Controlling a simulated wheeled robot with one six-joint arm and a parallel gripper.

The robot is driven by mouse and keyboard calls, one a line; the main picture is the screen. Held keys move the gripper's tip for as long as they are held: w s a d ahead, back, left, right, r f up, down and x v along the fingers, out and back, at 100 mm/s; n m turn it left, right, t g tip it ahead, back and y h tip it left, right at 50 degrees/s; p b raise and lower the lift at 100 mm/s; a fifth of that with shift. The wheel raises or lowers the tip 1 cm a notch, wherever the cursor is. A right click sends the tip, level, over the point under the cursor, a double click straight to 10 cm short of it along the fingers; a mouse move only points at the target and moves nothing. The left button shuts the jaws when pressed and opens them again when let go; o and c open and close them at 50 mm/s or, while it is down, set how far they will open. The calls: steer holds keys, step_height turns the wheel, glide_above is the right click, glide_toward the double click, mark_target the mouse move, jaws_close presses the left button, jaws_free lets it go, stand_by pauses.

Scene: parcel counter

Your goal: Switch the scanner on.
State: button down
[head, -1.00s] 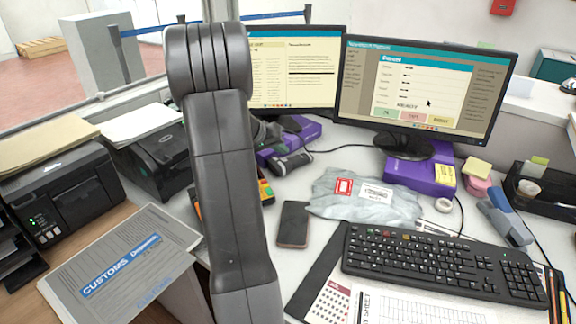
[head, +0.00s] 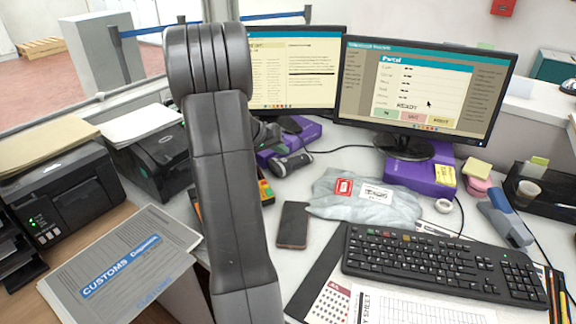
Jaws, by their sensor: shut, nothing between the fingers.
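I cannot tell for certain which object is the scanner. A small dark handheld device (head: 290,164) lies on the counter just right of my arm, below the left monitor. A blue and grey handheld device (head: 505,218) lies at the right, beside the keyboard. No power switch or lit lamp can be made out on either. My arm rises through the left middle of the view and bends away at the top. My gripper does not show; the arm hides the area behind it, including part of a dark object (head: 266,134) beside it.
A grey parcel bag (head: 335,207), a phone (head: 293,225) and a keyboard (head: 440,262) lie on the counter. Two monitors stand behind, the right one (head: 425,85) reading READY. A printer (head: 62,200) and customs folder (head: 120,262) are at left. Little counter is bare.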

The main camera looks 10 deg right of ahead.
mark_target(281, 161)
steer(key=shift+f, duration=0.15)
stand_by(0.5)
steer(key=shift+f+b, duration=0.35)
steer(key=shift+b, duration=0.5)
steer(key=shift+f+b, duration=0.4)
steer(key=shift+b, duration=0.25)
stand_by(0.4)
steer(key=shift+r+p, duration=0.35)
steer(key=shift+r, duration=0.55)
step_height(281, 161, up, 6)
steer(key=p, duration=0.2)
steer(key=shift+p, duration=0.3)
